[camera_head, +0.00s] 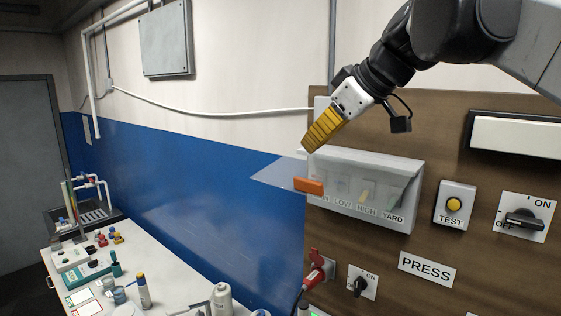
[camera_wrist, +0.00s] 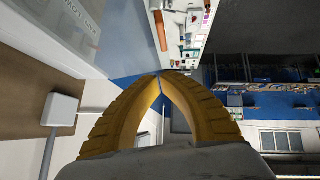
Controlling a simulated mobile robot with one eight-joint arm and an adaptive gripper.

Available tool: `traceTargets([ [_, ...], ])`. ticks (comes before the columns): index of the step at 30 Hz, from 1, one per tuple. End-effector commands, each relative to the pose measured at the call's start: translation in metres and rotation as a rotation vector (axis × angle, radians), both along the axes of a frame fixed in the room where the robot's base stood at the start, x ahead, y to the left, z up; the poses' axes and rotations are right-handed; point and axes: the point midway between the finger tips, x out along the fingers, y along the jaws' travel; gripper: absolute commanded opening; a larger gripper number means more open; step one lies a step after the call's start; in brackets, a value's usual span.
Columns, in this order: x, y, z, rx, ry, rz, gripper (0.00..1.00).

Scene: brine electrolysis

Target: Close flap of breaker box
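The breaker box (camera_head: 405,166) is a pale housing on the brown panel, with labels including LOW, HIGH and YARD on its lower front. Its clear flap (camera_head: 275,176) is open and sticks out from the box, with an orange handle (camera_head: 308,186) at its edge. In the wrist view the clear flap (camera_wrist: 112,35) fills the upper left, and its orange handle (camera_wrist: 159,30) shows at the top. My gripper (camera_head: 306,149) has yellow ribbed fingers and is above the flap, apparently not touching it. In the wrist view its fingertips (camera_wrist: 160,74) meet with nothing between them.
A yellow TEST button (camera_head: 454,204) and a rotary switch (camera_head: 523,219) are right of the box. A red plug (camera_head: 318,268) and another switch (camera_head: 361,284) sit below. A white bench (camera_head: 175,290) with bottles and small parts stands at lower left.

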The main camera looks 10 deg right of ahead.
Motion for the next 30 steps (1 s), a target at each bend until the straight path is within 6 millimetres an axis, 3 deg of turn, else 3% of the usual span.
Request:
traceTargets([
  [3,0.013,0.009,-0.015,-0.001,0.0,0.001,0.0],
  [12,0.016,0.003,-0.049,0.001,0.0,-0.001,0.0],
  [30,0.015,0.003,-0.059,-0.02,-0.018,0.0,0.0],
])
